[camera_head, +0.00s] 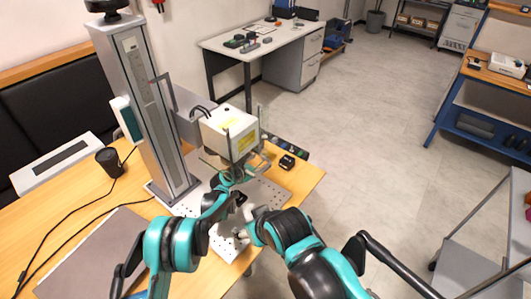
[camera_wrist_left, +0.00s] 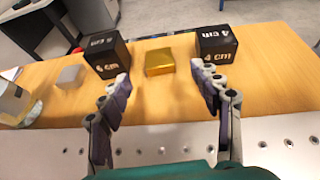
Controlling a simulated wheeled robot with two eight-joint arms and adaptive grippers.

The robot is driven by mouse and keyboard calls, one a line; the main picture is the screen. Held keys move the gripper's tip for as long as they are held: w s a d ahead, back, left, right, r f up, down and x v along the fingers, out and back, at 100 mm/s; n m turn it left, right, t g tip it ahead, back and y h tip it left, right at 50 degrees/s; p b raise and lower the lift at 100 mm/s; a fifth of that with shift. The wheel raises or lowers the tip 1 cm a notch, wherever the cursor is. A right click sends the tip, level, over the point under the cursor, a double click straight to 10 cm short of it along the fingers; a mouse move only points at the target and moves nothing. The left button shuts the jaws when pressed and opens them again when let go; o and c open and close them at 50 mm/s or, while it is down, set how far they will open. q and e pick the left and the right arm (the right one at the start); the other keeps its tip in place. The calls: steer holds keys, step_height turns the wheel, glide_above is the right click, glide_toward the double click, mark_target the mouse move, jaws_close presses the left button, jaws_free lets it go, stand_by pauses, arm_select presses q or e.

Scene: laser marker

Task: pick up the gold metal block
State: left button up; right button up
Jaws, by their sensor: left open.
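In the head view my left gripper (camera_head: 232,175) is below the laser marker's head (camera_head: 229,133). I cannot make out the gold block there. My right gripper (camera_head: 242,234) is low over the perforated plate, its jaws unclear.
A small grey block (camera_wrist_left: 69,77) sits left of the left cube. The perforated metal plate (camera_head: 265,192) lies under the arms. The laser marker's column (camera_head: 150,105) stands at the left, with a black cup (camera_head: 109,161) beside it. The table's far edge is close behind the cubes.

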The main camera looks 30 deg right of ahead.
arm_select(q)
steer(key=b+x, duration=0.1)
steer(key=x, duration=0.2)
steer(key=b+x, duration=0.2)
steer(key=x, duration=0.1)
steer(key=shift+a+f, duration=0.15)
steer(key=shift+f, duration=0.2)
steer(key=shift+w+d, duration=0.2)
steer(key=shift+d, duration=0.25)
steer(key=c, duration=1.3)
